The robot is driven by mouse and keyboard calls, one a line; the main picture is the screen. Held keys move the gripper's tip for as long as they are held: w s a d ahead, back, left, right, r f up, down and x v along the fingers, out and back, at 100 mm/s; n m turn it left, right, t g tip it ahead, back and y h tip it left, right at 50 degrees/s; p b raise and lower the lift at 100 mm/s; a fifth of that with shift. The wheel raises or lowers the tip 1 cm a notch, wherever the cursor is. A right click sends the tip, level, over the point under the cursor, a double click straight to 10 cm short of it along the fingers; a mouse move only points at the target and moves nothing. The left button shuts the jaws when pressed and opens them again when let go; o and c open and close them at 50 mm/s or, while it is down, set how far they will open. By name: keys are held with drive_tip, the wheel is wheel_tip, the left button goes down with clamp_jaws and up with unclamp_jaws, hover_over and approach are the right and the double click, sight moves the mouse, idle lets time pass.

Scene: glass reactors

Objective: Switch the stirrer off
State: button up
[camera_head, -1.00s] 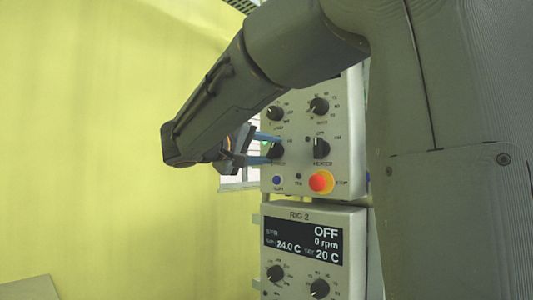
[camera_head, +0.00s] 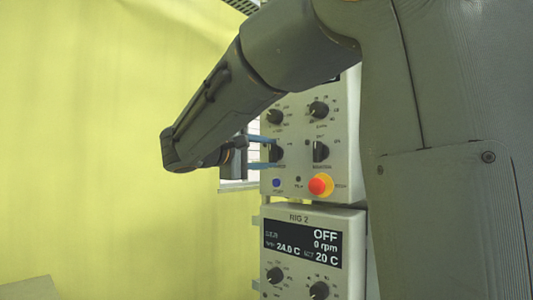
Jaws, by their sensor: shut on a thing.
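The upper control panel (camera_head: 341,120) is a pale box on the rig. It has several black knobs, a blue button and a red emergency stop knob. My gripper (camera_head: 264,151), with blue fingers, is shut on the lower-left black knob (camera_head: 277,153) of this panel. One finger is above the knob and one below it. The labels by the knobs are too blurred to read surely. The top of the panel, where its display would be, is hidden behind my arm.
The red stop knob (camera_head: 321,185) on its yellow base and the blue button (camera_head: 276,182) are just below. Another black knob (camera_head: 320,151) is close on the right. The lower RIG 2 panel (camera_head: 353,240) shows OFF, 0 rpm. A yellow wall (camera_head: 90,130) is at left.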

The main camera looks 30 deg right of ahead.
idle(0.3)
drive_tip(key=o, duration=1.1)
drive_tip(key=shift+c, duration=0.2)
drive_tip(key=b+v, duration=0.1)
drive_tip(key=v, duration=0.7)
drive_tip(key=shift+d, duration=0.1)
